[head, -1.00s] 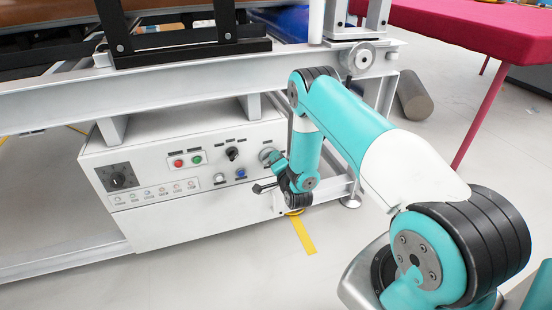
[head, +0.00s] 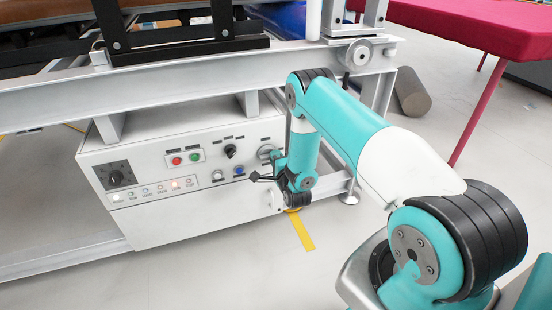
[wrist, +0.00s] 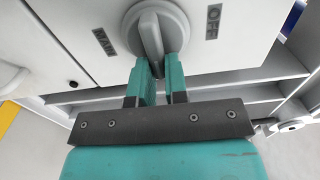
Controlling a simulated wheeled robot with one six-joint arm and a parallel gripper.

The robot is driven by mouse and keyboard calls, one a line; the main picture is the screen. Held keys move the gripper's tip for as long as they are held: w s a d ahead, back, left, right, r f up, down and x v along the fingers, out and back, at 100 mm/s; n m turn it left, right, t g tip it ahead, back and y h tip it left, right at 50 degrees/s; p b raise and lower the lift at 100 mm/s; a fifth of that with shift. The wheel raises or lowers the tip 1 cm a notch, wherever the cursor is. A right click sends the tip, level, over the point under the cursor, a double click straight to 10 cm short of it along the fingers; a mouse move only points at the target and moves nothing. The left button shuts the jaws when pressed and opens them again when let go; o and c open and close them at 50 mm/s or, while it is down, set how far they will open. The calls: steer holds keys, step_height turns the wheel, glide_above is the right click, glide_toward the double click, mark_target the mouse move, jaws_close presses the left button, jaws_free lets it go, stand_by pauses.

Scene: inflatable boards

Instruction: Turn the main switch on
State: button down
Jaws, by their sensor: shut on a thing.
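The main switch is a round grey rotary knob (wrist: 151,33) with a raised grip bar, on the white control box; in the head view it shows at the box's upper right (head: 266,152), partly behind my arm. In the wrist view a label that looks like MAIN (wrist: 104,41) is left of it and an OFF label (wrist: 213,21) is right. My gripper (wrist: 160,68) has its two teal fingers on either side of the grip bar, shut on it. The bar points roughly straight up in that view, slightly tilted.
The control box (head: 150,230) also carries red (head: 177,161) and green (head: 195,157) buttons, a black selector (head: 230,151), and a row of small lamps, some glowing. A white frame beam (head: 200,91) runs above it. A red table (head: 480,25) stands at the right.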

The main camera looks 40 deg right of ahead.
steer(key=shift+s+a+f, duration=0.1)
steer(key=shift+f, duration=0.05)
steer(key=c, duration=1.1)
jaws_free()
steer(key=shift+c, duration=0.2)
steer(key=p+v, duration=1.7)
steer(key=p, duration=0.3)
steer(key=shift+r, duration=0.25)
